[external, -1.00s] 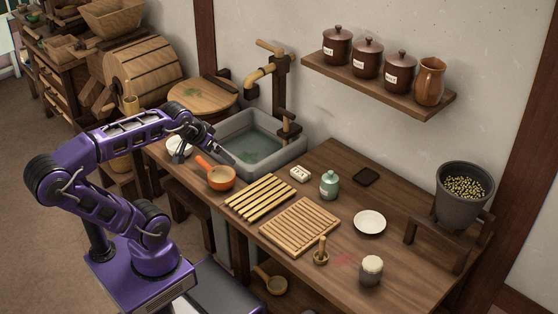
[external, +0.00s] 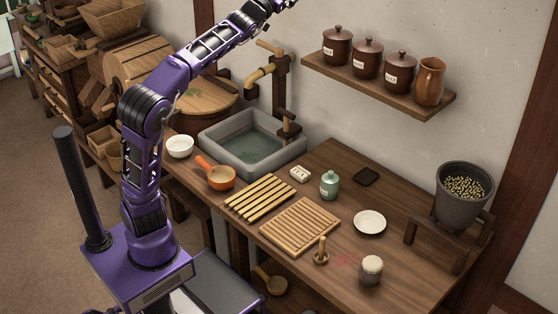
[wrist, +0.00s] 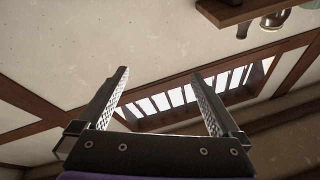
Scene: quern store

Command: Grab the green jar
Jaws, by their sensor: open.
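The green jar (external: 329,185) is a small lidded pot with a pale label, standing upright on the wooden counter (external: 400,262). It is right of the slatted wooden racks and left of a dark square coaster. My gripper (wrist: 165,95) is open and empty in the wrist view, pointing up toward the wall and a barred window. In the external view my arm reaches up to the top edge, far above and left of the jar, and the fingertips are cut off. The jar is not in the wrist view.
Near the jar are a small white block (external: 300,174), a slatted rack (external: 300,226), a dark coaster (external: 366,177) and a white plate (external: 369,222). A stone sink (external: 225,135) with a tap stands left. A wall shelf (external: 385,88) with brown jars hangs above.

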